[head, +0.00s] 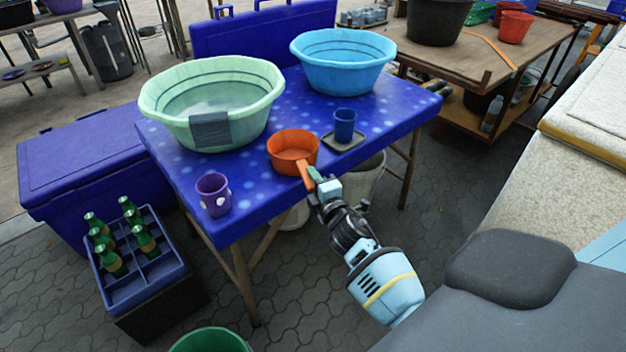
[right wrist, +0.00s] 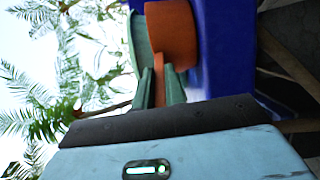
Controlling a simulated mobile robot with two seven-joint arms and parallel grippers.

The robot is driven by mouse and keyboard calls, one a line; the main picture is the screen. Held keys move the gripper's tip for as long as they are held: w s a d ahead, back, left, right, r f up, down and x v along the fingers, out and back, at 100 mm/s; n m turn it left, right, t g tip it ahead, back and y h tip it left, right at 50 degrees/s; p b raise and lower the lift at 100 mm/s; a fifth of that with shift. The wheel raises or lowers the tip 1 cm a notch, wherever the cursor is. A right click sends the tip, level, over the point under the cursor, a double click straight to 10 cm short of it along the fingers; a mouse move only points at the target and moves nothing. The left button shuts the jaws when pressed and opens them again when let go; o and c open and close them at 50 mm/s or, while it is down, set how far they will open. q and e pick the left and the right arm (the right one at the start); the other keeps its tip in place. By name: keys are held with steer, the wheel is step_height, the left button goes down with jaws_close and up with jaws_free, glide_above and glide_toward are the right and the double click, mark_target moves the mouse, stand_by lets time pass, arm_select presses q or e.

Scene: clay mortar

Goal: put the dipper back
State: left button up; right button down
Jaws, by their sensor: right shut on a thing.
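The orange dipper (head: 293,147) is upright at the front of the blue table, its handle pointing toward me over the edge. I cannot tell whether its base touches the tabletop. My right gripper (head: 318,181) is shut on the handle, just past the table's front edge. In the right wrist view, the dipper (right wrist: 172,35) shows beyond the fingers, and the gripper (right wrist: 160,85) has its fingers on both sides of the orange handle. My left gripper is not in view.
A bottle crate (head: 150,288) stands at the left. Bare tabletop lies between mug and dipper.

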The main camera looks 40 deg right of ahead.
steer(key=shift+r, duration=0.15)
steer(key=shift+f, duration=0.3)
steer(key=c, duration=1.5)
jaws_free()
steer(key=shift+r, duration=0.1)
steer(key=shift+o, duration=0.2)
steer(key=shift+r, duration=0.1)
steer(key=shift+r, duration=0.15)
steer(key=v, duration=1.2)
